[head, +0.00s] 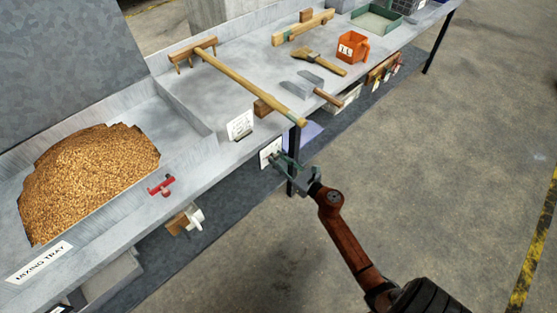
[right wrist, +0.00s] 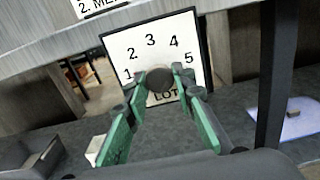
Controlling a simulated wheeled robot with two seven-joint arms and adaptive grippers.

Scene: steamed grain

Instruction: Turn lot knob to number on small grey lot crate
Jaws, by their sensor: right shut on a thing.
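The lot dial panel (head: 268,152) is a white plate under the front edge of the bench. In the right wrist view, the panel (right wrist: 150,40) shows numbers 1 to 5 in an arc, with "LOT" below. The dark round lot knob (right wrist: 160,80) sits at its lower middle. My right gripper (head: 283,160) is at the panel, its green-padded fingers (right wrist: 157,88) shut on the knob from both sides. The knob's pointing direction cannot be made out. I cannot identify the small grey lot crate or read its number. My left gripper is not in view.
A mixing tray (head: 190,108) holds a heap of grain (head: 90,175) at left. A bench leg (head: 293,175) stands near my right gripper. Floor at right is clear.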

